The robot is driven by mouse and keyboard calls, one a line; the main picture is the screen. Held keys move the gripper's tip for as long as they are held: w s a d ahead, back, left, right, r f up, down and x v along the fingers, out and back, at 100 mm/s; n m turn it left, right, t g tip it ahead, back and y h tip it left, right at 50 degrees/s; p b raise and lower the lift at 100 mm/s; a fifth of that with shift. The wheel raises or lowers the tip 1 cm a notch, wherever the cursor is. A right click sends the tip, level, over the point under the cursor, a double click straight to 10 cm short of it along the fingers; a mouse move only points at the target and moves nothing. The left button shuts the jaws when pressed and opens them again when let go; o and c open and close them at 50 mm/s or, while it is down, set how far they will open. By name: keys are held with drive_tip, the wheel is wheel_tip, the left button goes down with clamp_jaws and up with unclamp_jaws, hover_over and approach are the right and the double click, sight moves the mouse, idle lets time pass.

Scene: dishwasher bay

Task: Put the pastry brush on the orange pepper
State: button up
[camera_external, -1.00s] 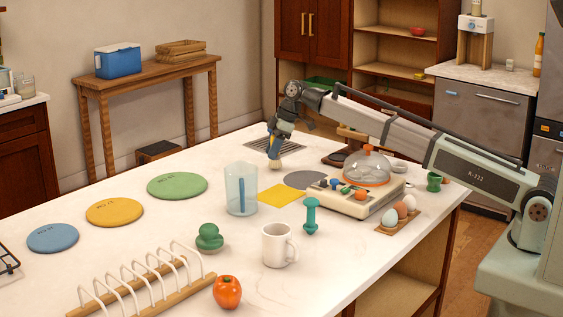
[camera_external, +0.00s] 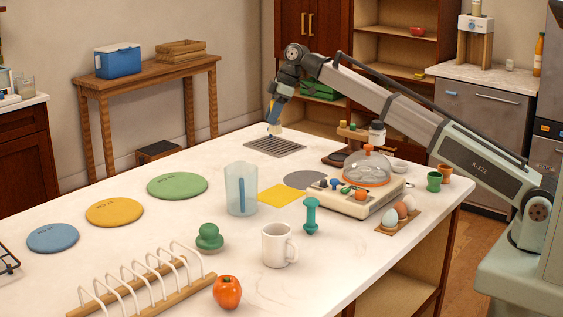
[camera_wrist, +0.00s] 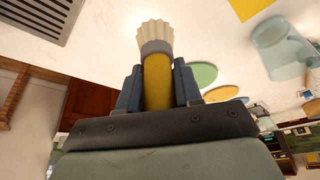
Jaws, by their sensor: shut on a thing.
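The pastry brush (camera_wrist: 155,38) has pale bristles, a grey collar and a yellow handle. My gripper (camera_wrist: 158,85) is shut on its handle in the wrist view, with the bristles pointing away from the jaws. In the external view my gripper (camera_external: 274,108) hangs over the far end of the counter, near the metal grille, with the brush bristles (camera_external: 274,129) pointing down. The orange pepper (camera_external: 227,292) sits at the near front of the counter, right of the toast rack's end, well apart from the gripper.
Between them stand a clear jug (camera_external: 241,190), a white mug (camera_external: 278,246), a green knobbed item (camera_external: 209,237) and a teal tool (camera_external: 311,216). The wooden toast rack (camera_external: 145,285) is beside the pepper. A domed appliance (camera_external: 366,178) stands at right. A grille (camera_external: 275,147) is set into the counter.

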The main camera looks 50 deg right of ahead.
wheel_tip(320, 180, up, 9)
drive_tip(key=shift+w+r, duration=0.1)
drive_tip(key=shift+r, duration=0.05)
drive_tip(key=s+a+n, duration=0.2)
drive_tip(key=s+a, duration=0.2)
drive_tip(key=a, duration=1.3)
drive_tip(key=n+g+y, duration=0.1)
drive_tip(key=n+g, duration=0.2)
drive_tip(key=n, duration=0.3)
hover_over(224, 285)
drive_tip(key=shift+f, duration=7.8)
